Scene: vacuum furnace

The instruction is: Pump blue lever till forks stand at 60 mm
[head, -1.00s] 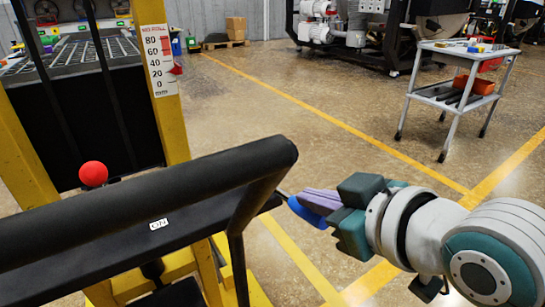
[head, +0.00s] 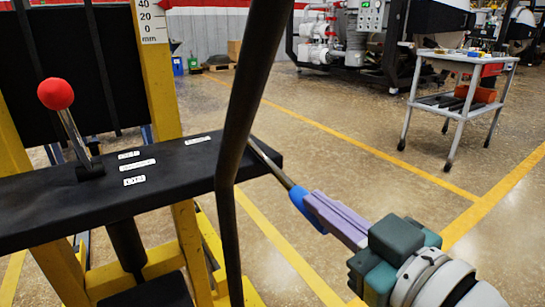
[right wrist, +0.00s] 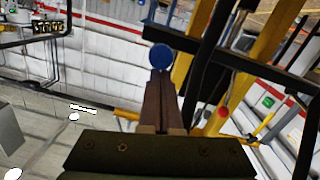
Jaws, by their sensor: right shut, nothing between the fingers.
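The blue lever (head: 304,208) is a blue grip on a metal rod that slopes down to the right from the black crossbeam of the yellow lift. My right gripper (head: 318,206) is shut, its purple fingers at the blue grip; nothing is held between them. In the right wrist view the round blue grip end (right wrist: 160,56) sits at the tips of the shut fingers (right wrist: 161,76). The white height scale (head: 152,20) shows 40, 20 and 0 mm; its upper part is cut off and no red pointer is visible. The forks cannot be made out. My left gripper is not in view.
A red-knobbed lever (head: 56,95) stands on the black crossbeam (head: 105,185). A black bent bar (head: 232,150) rises in front, left of the blue lever. A grey cart (head: 463,58) stands at the right back. The floor between is clear.

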